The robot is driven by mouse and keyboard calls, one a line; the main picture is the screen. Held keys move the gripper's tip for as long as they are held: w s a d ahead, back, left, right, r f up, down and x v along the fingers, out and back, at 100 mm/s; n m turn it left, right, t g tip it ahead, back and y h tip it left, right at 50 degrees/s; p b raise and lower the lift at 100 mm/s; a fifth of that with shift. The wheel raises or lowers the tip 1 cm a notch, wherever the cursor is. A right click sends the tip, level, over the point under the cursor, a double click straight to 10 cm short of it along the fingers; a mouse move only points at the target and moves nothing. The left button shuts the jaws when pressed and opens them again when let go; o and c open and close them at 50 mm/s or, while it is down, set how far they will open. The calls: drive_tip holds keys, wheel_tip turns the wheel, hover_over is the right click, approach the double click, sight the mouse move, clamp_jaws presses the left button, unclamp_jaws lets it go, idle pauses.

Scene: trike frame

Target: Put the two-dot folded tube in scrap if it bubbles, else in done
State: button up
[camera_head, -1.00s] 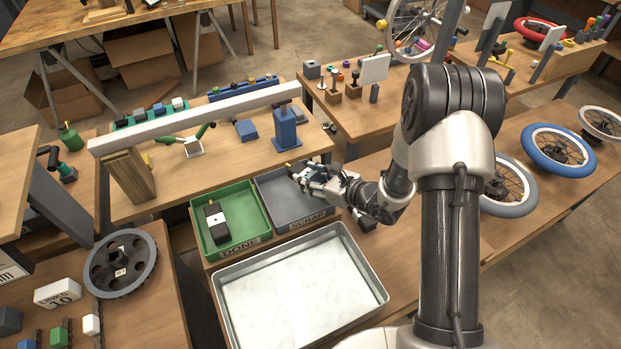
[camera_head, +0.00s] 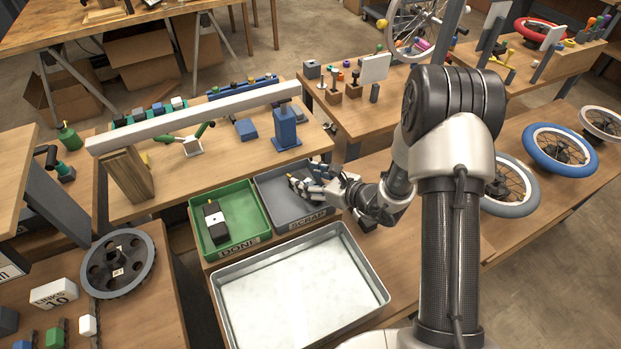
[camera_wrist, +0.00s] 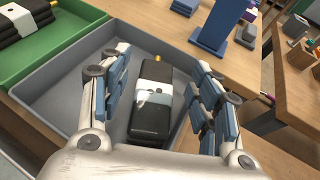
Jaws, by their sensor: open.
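A black folded tube (camera_wrist: 150,122) with a white band and a brass valve tip lies in the grey SCRAP tray (camera_head: 275,188). Small dark marks show on the band, but I cannot count them surely. My gripper (camera_wrist: 160,65) is open, with its fingers on either side of the tube and visible gaps between. In the head view my gripper (camera_head: 312,182) is low over the SCRAP tray and hides part of the tube. The green DONE tray (camera_head: 246,232) stands to the left with black folded tube in it (camera_head: 215,222).
A wide metal basin (camera_head: 225,310) with a pale, clear surface stands in front of the trays. A blue stand (camera_head: 286,130) under a long light beam (camera_head: 190,121) rises behind them. The bench (camera_head: 350,175) right of the SCRAP tray has some free room.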

drive_tip(key=shift+r+p, duration=0.45)
drive_tip(key=p+v, duration=0.4)
drive_tip(key=v, duration=0.8)
drive_tip(key=s+a+r+n+g, duration=0.4)
drive_tip(key=s+a+r+n, duration=0.1)
drive_tip(key=s+r+n, duration=0.3)
drive_tip(key=s+a+r+n+g, duration=0.4)
drive_tip(key=s+r+n, duration=0.3)
drive_tip(key=r+n, duration=0.1)
drive_tip(key=s+d+r+n+t+h, duration=0.3)
drive_tip(key=s+d+r+n+h, duration=0.4)
drive_tip(key=s+d+n+h, duration=0.2)
drive_tip(key=shift+s+d+r+n+h, duration=0.25)
drive_tip(key=shift+s+d+n, duration=0.35)
drive_tip(key=shift+d+n, duration=0.7)
drive_tip(key=shift+d+m, duration=0.3)
